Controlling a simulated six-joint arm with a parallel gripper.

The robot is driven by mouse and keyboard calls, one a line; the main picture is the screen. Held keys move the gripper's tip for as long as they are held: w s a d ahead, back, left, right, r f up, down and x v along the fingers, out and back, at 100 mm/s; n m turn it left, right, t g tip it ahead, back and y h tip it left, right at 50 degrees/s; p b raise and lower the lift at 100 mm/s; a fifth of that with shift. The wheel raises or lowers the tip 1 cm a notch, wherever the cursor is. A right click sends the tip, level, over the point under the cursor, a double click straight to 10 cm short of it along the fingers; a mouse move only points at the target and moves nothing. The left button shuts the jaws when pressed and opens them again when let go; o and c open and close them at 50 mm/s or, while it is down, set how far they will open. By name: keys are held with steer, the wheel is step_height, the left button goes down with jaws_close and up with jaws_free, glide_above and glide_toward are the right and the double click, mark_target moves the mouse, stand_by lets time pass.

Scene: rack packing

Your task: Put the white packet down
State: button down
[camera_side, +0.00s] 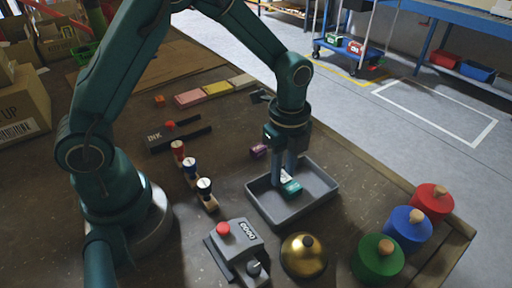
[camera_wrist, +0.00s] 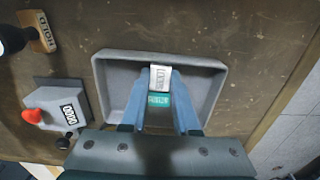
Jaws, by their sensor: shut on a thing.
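My gripper (camera_side: 283,172) reaches down over the grey tray (camera_side: 325,209). It is shut on the white packet (camera_wrist: 160,78), which shows between the two fingertips in the wrist view. In the side view a small pale part of the packet is visible at the fingertips, low within the tray's outline. A teal packet (camera_side: 291,189) is right beside or under it and also shows between the fingers in the wrist view (camera_wrist: 159,100). I cannot tell whether the white packet touches the tray floor or the teal packet.
The rest of the tray floor looks clear. A purple item (camera_side: 259,151) lies behind the tray. A gold bell (camera_side: 304,256) and a grey device with a red button (camera_side: 236,243) stand in front. Stamps (camera_side: 190,168) stand left; red, blue and green knobbed cylinders (camera_side: 407,228) stand right.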

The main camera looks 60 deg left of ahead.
mark_target(283, 175)
steer(key=shift+f, duration=0.2)
steer(key=c, duration=0.7)
jaws_free()
steer(key=shift+o, duration=0.2)
steer(key=shift+r, duration=0.15)
step_height(283, 175, up, 11)
steer(key=s+a+r+n+t, duration=0.1)
steer(key=s+a+n+t, duration=0.1)
steer(key=s+n, duration=0.4)
steer(key=s+a+r+n+t, duration=0.2)
steer(key=s+n, duration=0.5)
steer(key=n, duration=0.5)
steer(key=shift+r+t, duration=0.25)
steer(key=shift+t, duration=0.55)
